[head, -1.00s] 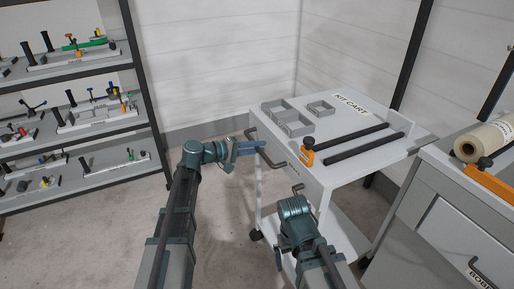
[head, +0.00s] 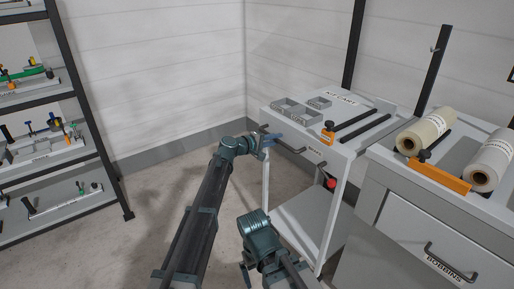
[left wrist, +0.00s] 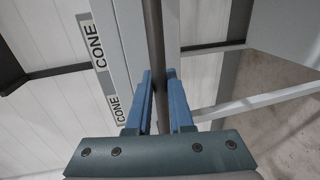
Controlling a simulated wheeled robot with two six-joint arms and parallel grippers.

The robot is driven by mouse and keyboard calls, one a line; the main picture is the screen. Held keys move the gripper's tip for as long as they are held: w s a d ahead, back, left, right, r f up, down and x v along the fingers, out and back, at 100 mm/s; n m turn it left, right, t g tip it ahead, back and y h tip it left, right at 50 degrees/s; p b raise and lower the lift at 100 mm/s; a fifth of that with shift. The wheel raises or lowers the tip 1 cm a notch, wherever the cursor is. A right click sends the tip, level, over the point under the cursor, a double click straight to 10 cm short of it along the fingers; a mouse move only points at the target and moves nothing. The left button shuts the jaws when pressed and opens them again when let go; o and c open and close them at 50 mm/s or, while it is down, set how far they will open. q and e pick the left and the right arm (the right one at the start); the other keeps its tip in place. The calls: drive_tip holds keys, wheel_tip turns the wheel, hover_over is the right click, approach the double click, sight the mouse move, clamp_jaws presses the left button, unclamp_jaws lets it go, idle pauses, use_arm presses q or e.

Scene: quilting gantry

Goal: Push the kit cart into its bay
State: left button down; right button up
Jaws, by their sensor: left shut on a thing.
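The kit cart (head: 358,109) is a pale cart with a "KIT CART" label, standing beside the bobbin cabinet and near the back wall. Its dark push handle (head: 289,148) runs along the near side. My left gripper (head: 264,143) is shut on the left part of this handle. In the left wrist view, the blue fingers (left wrist: 160,105) lie on both sides of the dark bar (left wrist: 153,40). My right arm is folded low in front of the cart; its gripper (head: 245,268) is small and partly hidden, so its jaws cannot be judged. No bay marking is clear.
Grey trays (head: 293,112), an orange clamp (head: 328,133) and dark bars are on the cart top. The bobbin cabinet (head: 400,218) stands close at right, with rolls (head: 422,134) on top. A red round part (head: 331,184) shows near the gap. A shelf rack (head: 92,148) stands left; floor between is clear.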

use_arm(q)
drive_tip(key=x, duration=0.3)
drive_tip(key=r+x, duration=0.1)
drive_tip(key=x, duration=0.2)
drive_tip(key=shift+w+d+r, duration=0.1)
drive_tip(key=shift+d+r, duration=0.1)
drive_tip(key=c, duration=0.8)
unclamp_jaws()
drive_tip(key=shift+d, duration=0.15)
drive_tip(key=p, duration=0.3)
approach(288, 134)
drive_tip(key=a, duration=0.1)
drive_tip(key=w+a+f, duration=0.1)
drive_tip(key=shift+a, duration=0.3)
